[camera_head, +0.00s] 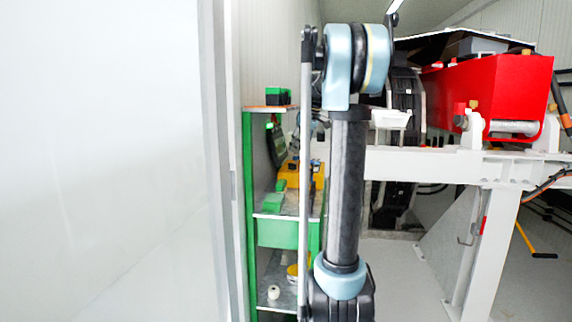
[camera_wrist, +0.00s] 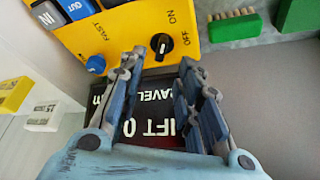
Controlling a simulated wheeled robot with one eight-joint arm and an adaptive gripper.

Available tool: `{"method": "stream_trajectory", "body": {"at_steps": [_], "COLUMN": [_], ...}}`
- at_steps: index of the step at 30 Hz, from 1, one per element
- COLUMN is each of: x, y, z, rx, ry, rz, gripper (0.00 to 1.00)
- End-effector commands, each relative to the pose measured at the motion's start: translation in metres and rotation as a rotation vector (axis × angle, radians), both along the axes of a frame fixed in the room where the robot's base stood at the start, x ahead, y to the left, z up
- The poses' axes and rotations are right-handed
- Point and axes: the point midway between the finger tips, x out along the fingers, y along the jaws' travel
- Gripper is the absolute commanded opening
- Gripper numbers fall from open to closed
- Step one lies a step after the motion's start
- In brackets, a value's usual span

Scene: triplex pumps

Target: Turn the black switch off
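The black switch (camera_wrist: 161,44) is a round knob on a yellow control box (camera_wrist: 216,13) in the wrist view, with a small white mark on its face. The printed words ON and OFF sit to its upper right and right; I cannot tell for sure which one the mark points to. My gripper (camera_wrist: 162,66) is open and empty, its fingertips to either side of and just below the knob, apparently not touching it. In the head view the yellow box (camera_head: 318,172) sits on a shelf, partly hidden by my arm; the gripper is mostly hidden there.
Below the knob lies a dark panel with white lettering (camera_wrist: 160,128). Blue buttons (camera_wrist: 78,8) are left of the knob. A green brush (camera_wrist: 234,27) lies at right. The green shelf unit (camera_head: 249,210) stands beside a white wall; a red machine (camera_head: 495,90) is at right.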

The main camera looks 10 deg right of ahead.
Motion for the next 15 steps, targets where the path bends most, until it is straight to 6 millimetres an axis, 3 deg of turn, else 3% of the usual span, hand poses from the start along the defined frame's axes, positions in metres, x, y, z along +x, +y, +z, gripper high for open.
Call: {"method": "stream_trajectory", "body": {"at_steps": [15], "x": [0.018], "y": [0.014], "z": [-0.058], "rx": [0.001], "ry": [0.001], "rz": [-0.002], "gripper": [0.32]}}
